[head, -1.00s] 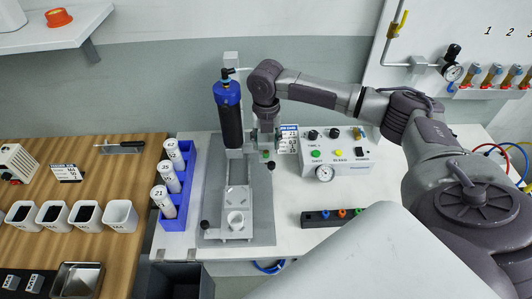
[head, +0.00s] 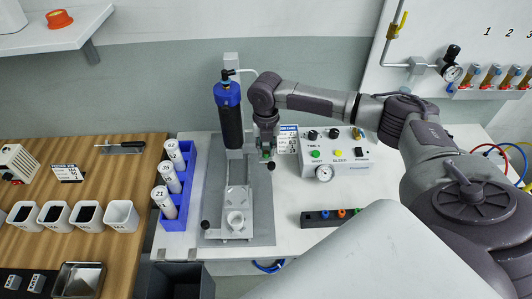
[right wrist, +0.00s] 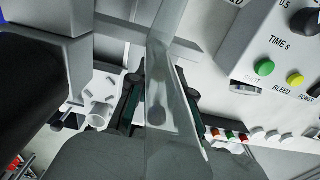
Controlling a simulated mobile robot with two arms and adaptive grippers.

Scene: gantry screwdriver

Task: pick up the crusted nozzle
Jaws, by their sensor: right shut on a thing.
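My right gripper (head: 266,157) is just right of the blue-capped black barrel (head: 230,115), near the front left of the control box. Its two dark fingers with green pads also show in the right wrist view (right wrist: 160,97). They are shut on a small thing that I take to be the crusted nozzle. The nozzle is mostly hidden; in the wrist view a pale, see-through strip (right wrist: 178,130) crosses the space between the fingers, with a dark blur in it. I cannot make out any crust. My left gripper is not in view.
The control box (head: 350,158) and a job card (head: 288,142) stand close on the right. A black rack (head: 314,219) with coloured tips lies in front. A blue rack (head: 189,152) with white bottles and a dark bin (head: 180,275) are left.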

